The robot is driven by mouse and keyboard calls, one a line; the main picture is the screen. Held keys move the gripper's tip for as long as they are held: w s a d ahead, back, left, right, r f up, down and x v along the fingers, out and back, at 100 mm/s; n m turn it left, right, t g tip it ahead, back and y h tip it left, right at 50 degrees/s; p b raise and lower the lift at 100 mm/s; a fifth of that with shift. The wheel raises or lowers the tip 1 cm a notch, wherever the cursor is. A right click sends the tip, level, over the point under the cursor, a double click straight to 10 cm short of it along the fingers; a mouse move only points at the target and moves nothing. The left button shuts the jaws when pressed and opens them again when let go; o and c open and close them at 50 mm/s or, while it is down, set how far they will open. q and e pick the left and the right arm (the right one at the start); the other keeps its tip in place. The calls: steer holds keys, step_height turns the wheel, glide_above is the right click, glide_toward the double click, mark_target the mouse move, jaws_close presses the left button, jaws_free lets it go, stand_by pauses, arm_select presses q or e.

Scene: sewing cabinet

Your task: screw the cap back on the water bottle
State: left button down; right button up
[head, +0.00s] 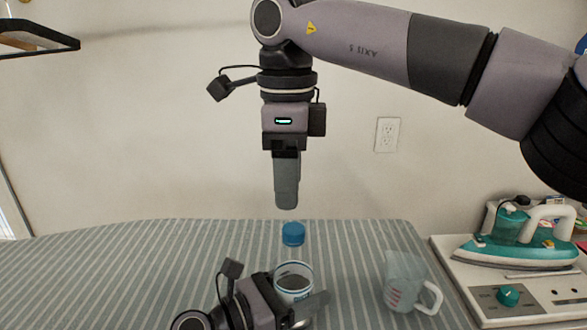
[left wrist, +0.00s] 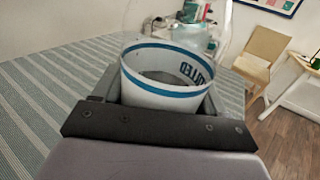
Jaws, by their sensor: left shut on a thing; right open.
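The water bottle (head: 294,286) is clear, with a white and blue label band, and stands upright on the striped ironing board. A blue cap (head: 293,234) sits at the top of its neck; whether it is threaded on I cannot tell. My left gripper (head: 307,312) is shut around the lower body of the bottle. In the left wrist view the label band of the bottle (left wrist: 160,92) is between the fingers; the cap is out of that view. My right gripper (head: 286,203) is open and empty, pointing down just above the cap, with a small gap between them.
A clear measuring cup (head: 404,283) stands right of the bottle. A teal and white iron (head: 520,240) rests on a white panel with a teal knob (head: 508,295) at the right. The striped board (head: 130,270) is clear on the left. A chair (left wrist: 262,58) stands beyond.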

mark_target(294, 228)
steer(key=n, duration=0.5)
steer(key=shift+w+d+r, duration=0.15)
steer(key=n, duration=0.4)
steer(key=shift+w+d+r+n, duration=0.1)
steer(key=shift+d+r+n, duration=0.1)
steer(key=shift+n, duration=0.2)
steer(key=shift+f, duration=4.05)
